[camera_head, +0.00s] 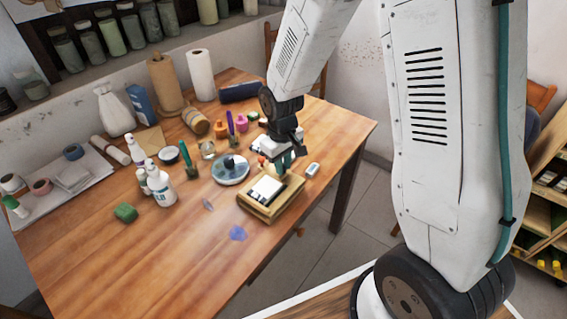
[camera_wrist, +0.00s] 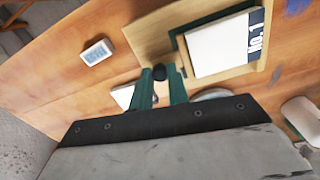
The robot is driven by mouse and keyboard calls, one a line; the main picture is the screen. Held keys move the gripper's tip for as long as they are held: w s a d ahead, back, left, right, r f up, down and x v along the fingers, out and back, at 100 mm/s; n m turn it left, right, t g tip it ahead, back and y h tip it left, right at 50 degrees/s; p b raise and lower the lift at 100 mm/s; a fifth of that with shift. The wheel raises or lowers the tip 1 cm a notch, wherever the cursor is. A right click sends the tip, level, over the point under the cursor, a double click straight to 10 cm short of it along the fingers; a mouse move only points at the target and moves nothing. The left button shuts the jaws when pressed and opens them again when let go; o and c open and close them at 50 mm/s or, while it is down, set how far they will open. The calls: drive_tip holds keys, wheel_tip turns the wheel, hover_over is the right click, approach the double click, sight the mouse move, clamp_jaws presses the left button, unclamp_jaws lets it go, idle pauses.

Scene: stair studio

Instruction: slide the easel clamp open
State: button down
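The easel is a small wooden stand (camera_head: 254,209) on the table, with a white card in a dark green frame. In the wrist view its wooden face (camera_wrist: 148,37) fills the top middle, and the card (camera_wrist: 222,45) reads "NO. 1". A dark rounded knob (camera_wrist: 159,73), seemingly the clamp's, is at the stand's edge beside the card. My gripper (camera_wrist: 160,72) has its two green fingers on either side of the knob, with little or no gap visible. In the head view my gripper (camera_head: 285,163) is at the stand's far edge, and the knob is hidden there.
A small white device (camera_head: 312,169) lies right of the stand; it also shows in the wrist view (camera_wrist: 97,52). A round palette (camera_head: 231,175) lies close to its left. Bottles, paper rolls and paint pots crowd the table's back and left. The front of the table is mostly clear.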

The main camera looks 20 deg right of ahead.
drive_tip(key=shift+w+d, duration=0.45)
drive_tip(key=shift+d, duration=0.3)
drive_tip(key=c, duration=1.3)
unclamp_jaws()
drive_tip(key=shift+d, duration=0.25)
drive_tip(key=shift+c, duration=0.2)
drive_tip(key=shift+a+r, duration=0.1)
drive_tip(key=shift+a, duration=0.1)
wheel_tip(320, 180, up, 8)
drive_tip(key=shift+f, duration=0.2)
